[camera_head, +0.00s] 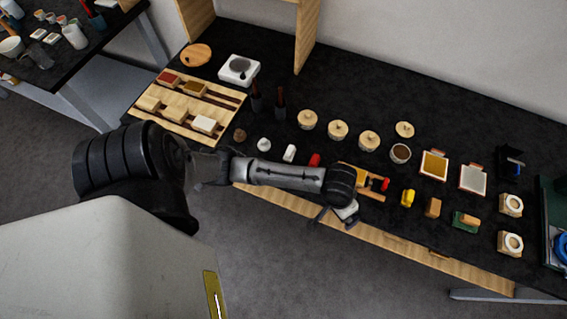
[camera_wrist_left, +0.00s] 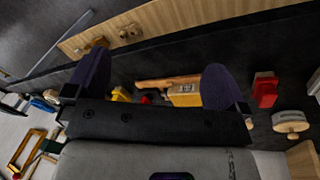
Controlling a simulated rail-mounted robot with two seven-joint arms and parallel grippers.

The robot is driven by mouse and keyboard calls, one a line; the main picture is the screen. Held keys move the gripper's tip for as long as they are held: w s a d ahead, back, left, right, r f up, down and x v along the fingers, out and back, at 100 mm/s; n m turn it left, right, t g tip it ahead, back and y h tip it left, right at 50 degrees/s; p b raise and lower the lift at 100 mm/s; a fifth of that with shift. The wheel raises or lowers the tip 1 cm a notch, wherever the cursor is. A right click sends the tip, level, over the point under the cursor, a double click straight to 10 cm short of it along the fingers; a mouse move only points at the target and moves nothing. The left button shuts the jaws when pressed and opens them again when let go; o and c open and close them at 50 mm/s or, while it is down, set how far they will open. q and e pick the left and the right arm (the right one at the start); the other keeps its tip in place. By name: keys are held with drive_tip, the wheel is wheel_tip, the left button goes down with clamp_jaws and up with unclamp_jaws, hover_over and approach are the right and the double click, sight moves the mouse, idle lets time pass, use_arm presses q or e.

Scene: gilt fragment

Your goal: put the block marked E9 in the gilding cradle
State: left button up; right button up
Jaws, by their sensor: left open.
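My left gripper (camera_head: 336,216) is open and empty at the front edge of the bench. In the wrist view its two dark fingers (camera_wrist_left: 156,62) stand apart. A wooden frame (camera_head: 372,195), which may be the gilding cradle, is partly hidden behind my forearm. A yellow-topped block (camera_wrist_left: 185,96) lies beside a wooden bar (camera_wrist_left: 165,82) in the wrist view, beyond the fingers. Several wooden blocks, one red-topped (camera_head: 168,78), one gold-topped (camera_head: 195,88) and one pale-topped (camera_head: 204,124), sit on a slatted rack (camera_head: 232,107) at the left. I cannot read E9 on any block.
Several lidded round pots (camera_head: 338,130) stand mid-bench. Two dark bottles (camera_head: 280,103) stand right of the rack. A red item (camera_head: 314,160), a yellow item (camera_head: 408,198) and a green-based block (camera_head: 466,221) line the front. Framed tiles (camera_head: 434,165) lie right. Bare bench shows behind the pots.

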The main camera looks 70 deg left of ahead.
use_arm(q)
drive_tip(key=s+a+m+t+y, duration=0.1)
drive_tip(key=s+m, duration=0.4)
drive_tip(key=s, duration=1.1)
drive_tip(key=shift+a+r+t, duration=0.35)
drive_tip(key=shift+a+t, duration=0.15)
drive_tip(key=shift+a, duration=0.05)
idle(0.6)
drive_tip(key=shift+c, duration=0.2)
